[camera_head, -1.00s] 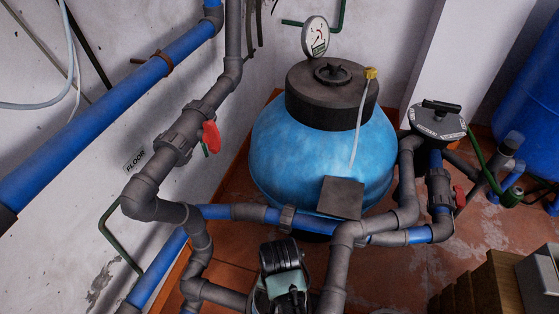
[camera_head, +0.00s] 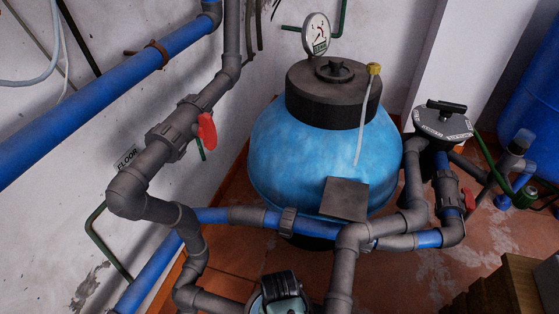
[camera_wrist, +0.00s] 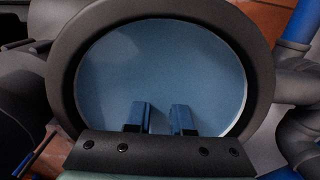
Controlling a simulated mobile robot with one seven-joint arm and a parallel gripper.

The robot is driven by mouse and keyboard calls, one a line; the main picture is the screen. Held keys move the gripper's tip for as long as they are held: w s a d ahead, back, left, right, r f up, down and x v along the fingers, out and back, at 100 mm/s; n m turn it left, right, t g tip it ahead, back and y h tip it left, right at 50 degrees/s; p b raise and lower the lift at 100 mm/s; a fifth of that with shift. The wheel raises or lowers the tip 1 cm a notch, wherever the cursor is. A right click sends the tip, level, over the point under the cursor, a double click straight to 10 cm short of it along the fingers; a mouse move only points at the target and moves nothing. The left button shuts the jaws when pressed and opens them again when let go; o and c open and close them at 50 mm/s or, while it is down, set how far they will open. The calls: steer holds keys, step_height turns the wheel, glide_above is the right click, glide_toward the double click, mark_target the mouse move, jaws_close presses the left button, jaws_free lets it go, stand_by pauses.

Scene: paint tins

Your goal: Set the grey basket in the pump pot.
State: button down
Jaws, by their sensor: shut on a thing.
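In the wrist view a thick dark grey ring, looking like the pump pot (camera_wrist: 259,80), surrounds a smooth blue-grey round surface (camera_wrist: 160,60) with a thin pale edge. This surface may be the grey basket; I cannot tell its depth in the ring. My gripper (camera_wrist: 162,118) has two blue fingertips with a narrow gap, over the lower part of this surface. What they grip is hidden. In the head view my gripper (camera_head: 280,287) is a dark block at the bottom edge, above a pale-rimmed round part that is partly cut off.
A blue tank (camera_head: 300,165) with a dark lid stands behind. Grey and blue pipes (camera_head: 345,260) run close to the right of my gripper, others to its left (camera_head: 190,250). A red valve handle (camera_head: 207,130) sticks out. A brown stepped object (camera_head: 520,280) is at lower right.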

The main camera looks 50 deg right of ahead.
steer(key=c, duration=1.3)
jaws_free()
steer(key=shift+f, duration=0.15)
steer(key=o, duration=0.5)
step_height(320, 180, up, 12)
steer(key=p, duration=0.6)
steer(key=shift+r, duration=0.2)
